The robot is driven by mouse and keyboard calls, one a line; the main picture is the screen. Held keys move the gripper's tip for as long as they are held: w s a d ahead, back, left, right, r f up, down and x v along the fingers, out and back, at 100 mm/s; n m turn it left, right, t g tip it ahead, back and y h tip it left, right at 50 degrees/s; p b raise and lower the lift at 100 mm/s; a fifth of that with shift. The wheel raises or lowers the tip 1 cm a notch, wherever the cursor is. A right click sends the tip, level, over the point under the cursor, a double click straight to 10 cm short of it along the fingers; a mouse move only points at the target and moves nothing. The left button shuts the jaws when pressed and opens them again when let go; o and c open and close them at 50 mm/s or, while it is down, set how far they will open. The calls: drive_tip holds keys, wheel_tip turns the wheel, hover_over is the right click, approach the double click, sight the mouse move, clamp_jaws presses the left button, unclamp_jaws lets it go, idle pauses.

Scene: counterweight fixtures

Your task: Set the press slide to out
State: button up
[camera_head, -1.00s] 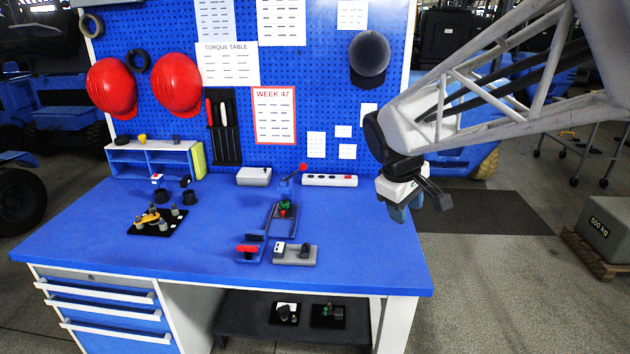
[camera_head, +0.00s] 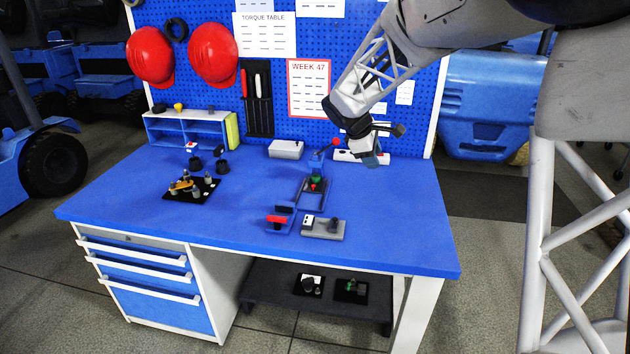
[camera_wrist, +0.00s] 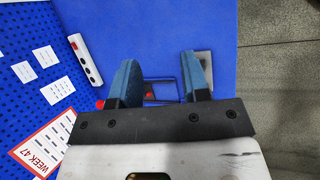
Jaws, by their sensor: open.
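A blue press fixture (camera_head: 312,192) with a dark frame, a green and red part in it and a lever ending in a red knob (camera_head: 335,142) stands on the bench. In front of it are a small blue fixture with a red handle (camera_head: 278,219) and a grey plate fixture (camera_head: 323,228) with a dark knob. I cannot tell which part is the press slide or its setting. My gripper (camera_head: 371,161) is open and empty, above the bench's back right, right of the press. In the wrist view its blue fingers (camera_wrist: 160,76) partly hide the fixtures; a red knob (camera_wrist: 99,104) shows beside the left finger.
A black tray (camera_head: 190,188) with several small parts lies at left, near a blue shelf unit (camera_head: 185,129). The bench's right side is clear.

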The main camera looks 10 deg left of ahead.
drive_tip(key=w+a+f+n+t, duration=0.1)
drive_tip(key=w+a+f+n, duration=0.4)
drive_tip(key=w+a+f, duration=0.5)
drive_tip(key=n+t+h, duration=0.1)
drive_tip(key=n+t, duration=0.1)
drive_tip(key=n, duration=0.4)
approach(313, 185)
drive_tip(key=shift+w+a+f, duration=0.1)
drive_tip(key=shift+a+f, duration=0.05)
drive_tip(key=shift+f, duration=0.1)
drive_tip(key=shift+f, duration=0.1)
drive_tip(key=shift+x, duration=3.85)
clamp_jaws()
